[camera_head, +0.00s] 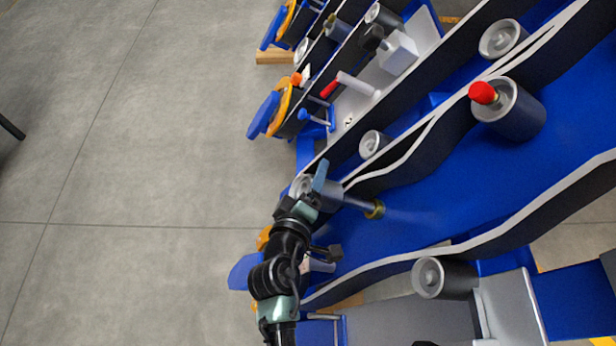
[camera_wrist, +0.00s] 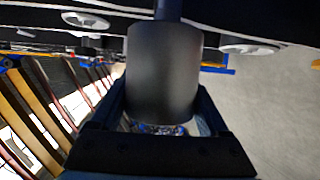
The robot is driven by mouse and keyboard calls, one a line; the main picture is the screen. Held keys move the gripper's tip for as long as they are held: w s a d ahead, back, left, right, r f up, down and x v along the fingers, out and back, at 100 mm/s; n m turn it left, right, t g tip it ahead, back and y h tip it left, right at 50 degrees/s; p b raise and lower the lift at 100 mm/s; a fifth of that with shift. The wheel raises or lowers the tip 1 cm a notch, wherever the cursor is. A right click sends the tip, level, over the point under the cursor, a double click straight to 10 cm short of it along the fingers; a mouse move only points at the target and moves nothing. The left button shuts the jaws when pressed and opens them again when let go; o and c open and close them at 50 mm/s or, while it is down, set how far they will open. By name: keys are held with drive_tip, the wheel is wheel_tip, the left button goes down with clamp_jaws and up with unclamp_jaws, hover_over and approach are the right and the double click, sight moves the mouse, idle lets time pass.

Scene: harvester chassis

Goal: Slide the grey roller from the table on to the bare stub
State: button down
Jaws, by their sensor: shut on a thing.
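The grey roller (camera_head: 332,195) is held in my gripper (camera_head: 312,192), at the left edge of the blue chassis. In the wrist view the roller (camera_wrist: 165,75) is a dark cylinder between both fingers (camera_wrist: 163,112). The bare stub (camera_head: 357,203) is a thin grey rod with a brass collar (camera_head: 375,209). It runs right from the roller's end, roughly in line with it. In the wrist view a dark shaft (camera_wrist: 168,10) shows at the roller's far end. I cannot tell how far the roller is around the stub.
A roller with a red cap (camera_head: 483,93) sits upper right on the blue panel (camera_head: 440,170). Other grey rollers (camera_head: 440,278) stand along the chassis. Wavy dark rails (camera_head: 400,160) pass close to my gripper. The grey floor (camera_head: 140,150) at left is open.

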drive_tip(key=shift+d+f, duration=0.45)
drive_tip(key=shift+d, duration=0.4)
drive_tip(key=shift+d+f, duration=0.4)
drive_tip(key=shift+d, duration=0.4)
drive_tip(key=shift+d+f, duration=0.45)
drive_tip(key=shift+d, duration=0.4)
unclamp_jaws()
drive_tip(key=shift+f, duration=0.1)
drive_tip(key=shift+s+d+f, duration=0.1)
drive_tip(key=shift+s+f, duration=0.05)
drive_tip(key=shift+f, duration=0.05)
